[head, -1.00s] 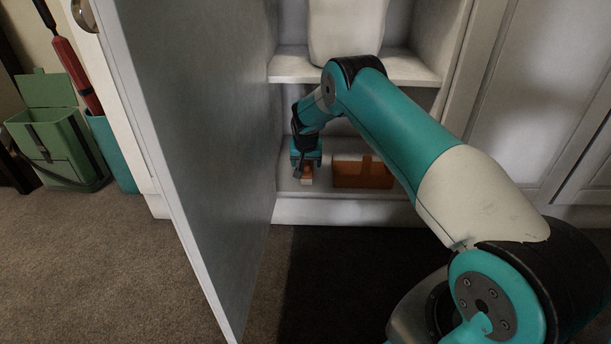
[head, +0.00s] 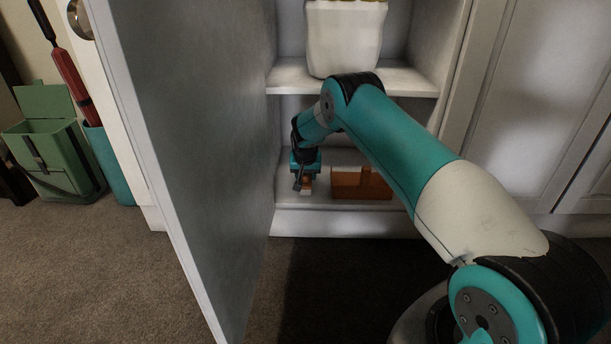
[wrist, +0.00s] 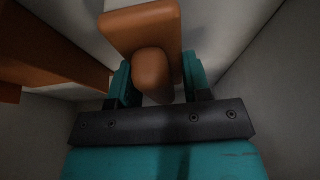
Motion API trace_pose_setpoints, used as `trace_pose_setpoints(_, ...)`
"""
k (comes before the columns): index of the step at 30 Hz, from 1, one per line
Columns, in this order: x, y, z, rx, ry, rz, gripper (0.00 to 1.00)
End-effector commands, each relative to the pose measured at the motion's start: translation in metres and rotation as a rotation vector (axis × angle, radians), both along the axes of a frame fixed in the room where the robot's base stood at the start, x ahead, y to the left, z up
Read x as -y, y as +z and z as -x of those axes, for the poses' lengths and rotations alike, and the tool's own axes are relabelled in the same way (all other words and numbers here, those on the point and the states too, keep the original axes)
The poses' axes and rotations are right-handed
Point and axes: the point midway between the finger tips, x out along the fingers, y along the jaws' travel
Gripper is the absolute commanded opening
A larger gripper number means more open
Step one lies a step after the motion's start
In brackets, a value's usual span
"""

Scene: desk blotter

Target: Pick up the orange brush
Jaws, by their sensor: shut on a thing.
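The orange brush (wrist: 152,72) is between the two teal fingers of my gripper (wrist: 158,84) in the wrist view. Its rounded knob points toward the camera, with a wider orange block behind it. My gripper is shut on it. In the head view, my gripper (head: 306,178) is inside the lower cupboard compartment near its left wall. A small piece of the orange brush (head: 307,184) shows below the fingers, with a pale strip under it. I cannot tell whether the brush touches the cupboard floor.
An orange-brown box (head: 362,184) stands just right of the gripper. A shelf (head: 290,78) above holds a white container (head: 345,40). The open cupboard door (head: 190,130) stands to the left. A green box (head: 55,150) is outside, far left.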

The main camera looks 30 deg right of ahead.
Motion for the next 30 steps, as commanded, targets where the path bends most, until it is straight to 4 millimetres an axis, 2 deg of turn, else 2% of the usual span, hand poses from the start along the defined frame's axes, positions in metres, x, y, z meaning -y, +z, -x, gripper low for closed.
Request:
trace_pose_setpoints(9, -0.001, 0.042, 0.001, -0.001, 0.001, 0.000, 0.19)
trace_pose_setpoints(14, -0.023, 0.040, 0.033, -0.006, 0.004, 0.000, 0.19)
trace_pose_setpoints(24, -0.078, 0.038, 0.115, -0.004, 0.004, 0.001, 0.19)
trace_pose_setpoints(30, -0.095, 0.034, 0.141, -0.002, 0.002, 0.000, 0.19)
